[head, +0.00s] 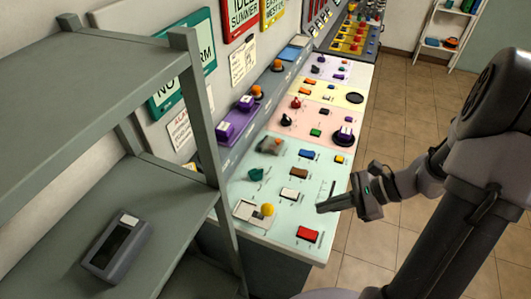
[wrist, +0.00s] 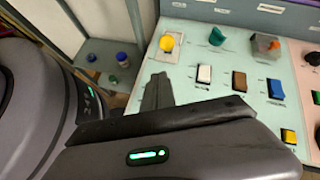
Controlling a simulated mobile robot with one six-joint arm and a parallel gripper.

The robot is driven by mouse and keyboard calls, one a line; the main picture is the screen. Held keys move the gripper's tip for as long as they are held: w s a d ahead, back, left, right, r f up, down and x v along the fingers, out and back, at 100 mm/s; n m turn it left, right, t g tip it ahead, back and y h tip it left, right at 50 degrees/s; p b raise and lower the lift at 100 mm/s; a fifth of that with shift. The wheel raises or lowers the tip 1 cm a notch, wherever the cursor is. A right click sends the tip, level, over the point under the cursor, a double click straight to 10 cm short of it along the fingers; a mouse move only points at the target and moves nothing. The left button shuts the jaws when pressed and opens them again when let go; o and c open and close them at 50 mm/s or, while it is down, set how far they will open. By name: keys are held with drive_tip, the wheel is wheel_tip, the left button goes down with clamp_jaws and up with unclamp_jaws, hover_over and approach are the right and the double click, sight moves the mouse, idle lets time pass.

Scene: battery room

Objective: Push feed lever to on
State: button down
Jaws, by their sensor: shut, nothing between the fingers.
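A lever with a round yellow knob (head: 267,210) stands on a pale square plate at the near left of the light-green panel (head: 262,228). It looks like the feed lever, but its label is too small to read. In the wrist view the yellow knob (wrist: 167,43) shows at the upper middle, beyond my fingers. My gripper (head: 321,207) is shut and empty over the panel's right part, to the right of the knob and apart from it. In the wrist view my gripper's fingertips (wrist: 158,82) point toward the knob. Whether they touch the panel cannot be told.
A red button (head: 307,234), a white switch (head: 290,194), a brown switch (head: 299,173) and a teal knob (head: 256,174) are nearby on the panel. A grey shelf (head: 95,85) with a dark handheld device (head: 117,246) stands at left. Tiled floor (head: 405,125) is open at right.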

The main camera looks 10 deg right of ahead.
drive_tip(key=d+f+m+t, duration=0.2)
drive_tip(key=shift+s+d+f+m+y, duration=0.1)
drive_tip(key=shift+s+f+m+y, duration=0.25)
drive_tip(key=shift+s+m+y, duration=0.05)
drive_tip(key=b, duration=0.3)
hover_over(284, 223)
drive_tip(key=s+d, duration=0.2)
drive_tip(key=d, duration=0.1)
drive_tip(key=f, duration=0.5)
drive_tip(key=shift+w+d+f, duration=0.15)
drive_tip(key=shift+w+f, duration=0.05)
drive_tip(key=shift+f, duration=0.15)
drive_tip(key=shift+w+a+r, duration=0.3)
drive_tip(key=shift+a, duration=0.3)
drive_tip(key=shift+w+a+r, duration=0.25)
drive_tip(key=shift+a, duration=0.3)
drive_tip(key=shift+w+a+r, duration=0.2)
drive_tip(key=shift+w+a, duration=0.05)
drive_tip(key=shift+a, duration=0.2)
